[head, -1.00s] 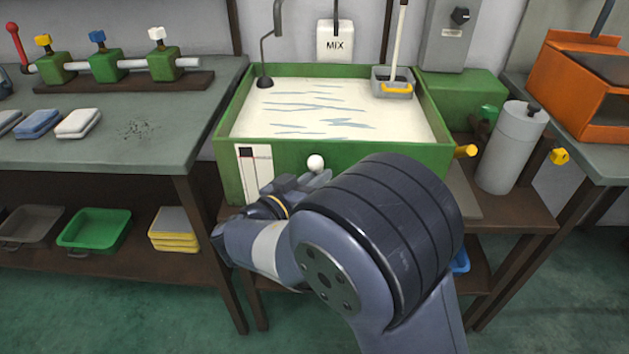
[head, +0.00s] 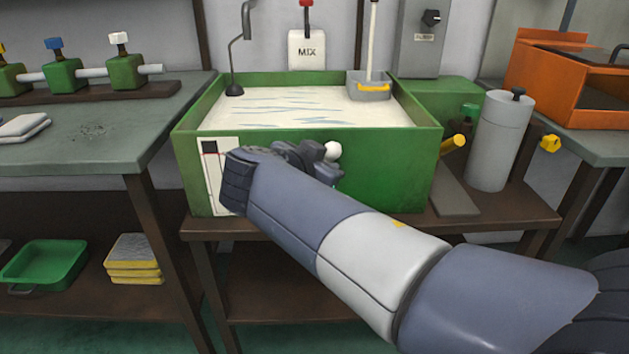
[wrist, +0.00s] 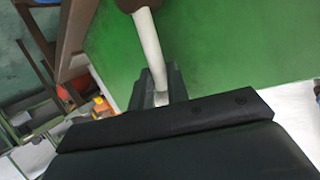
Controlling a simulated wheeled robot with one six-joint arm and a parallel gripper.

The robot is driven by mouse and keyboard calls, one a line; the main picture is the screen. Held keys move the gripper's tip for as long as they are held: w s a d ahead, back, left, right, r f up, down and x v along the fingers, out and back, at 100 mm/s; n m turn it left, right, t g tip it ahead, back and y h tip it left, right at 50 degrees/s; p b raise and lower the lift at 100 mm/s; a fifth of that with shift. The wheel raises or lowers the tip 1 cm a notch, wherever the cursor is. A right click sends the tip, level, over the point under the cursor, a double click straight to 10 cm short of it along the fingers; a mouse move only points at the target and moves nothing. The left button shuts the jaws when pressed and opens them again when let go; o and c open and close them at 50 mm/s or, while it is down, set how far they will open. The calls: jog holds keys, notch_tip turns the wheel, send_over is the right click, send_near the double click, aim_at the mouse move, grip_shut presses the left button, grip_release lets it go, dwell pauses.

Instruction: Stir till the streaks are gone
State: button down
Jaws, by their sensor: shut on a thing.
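A green vat (head: 390,150) holds white liquid (head: 280,103) with several blue-grey streaks across its surface. My gripper (head: 318,158) is in front of the vat's front wall, below its rim and outside the liquid. It is shut on a white rod (wrist: 149,50), whose far end in the wrist view carries a brown piece, cut off by the frame. In the head view a white round end (head: 332,151) shows at the fingers. The rest of the rod is hidden there. A bent dark rod (head: 246,22) stands in the vat's back left, its black foot at the liquid.
A grey float box (head: 370,92) with a white pole sits at the vat's back right. A MIX switch box (head: 307,50) is on the wall behind. A grey cylinder (head: 498,145) and yellow-ended valve (head: 456,141) stand right; a workbench (head: 105,135) is left.

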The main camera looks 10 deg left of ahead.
jog(key=shift+w+d+f+b, duration=0.1)
jog(key=shift+d+f+b, duration=0.05)
jog(key=shift+d+b, duration=0.2)
jog(key=shift+m, duration=0.3)
jog(key=c, duration=1.6)
grip_release()
jog(key=shift+c, duration=0.2)
jog(key=p+v, duration=0.2)
jog(key=v, duration=0.8)
jog(key=shift+s+r, duration=0.3)
jog(key=shift+r, duration=0.1)
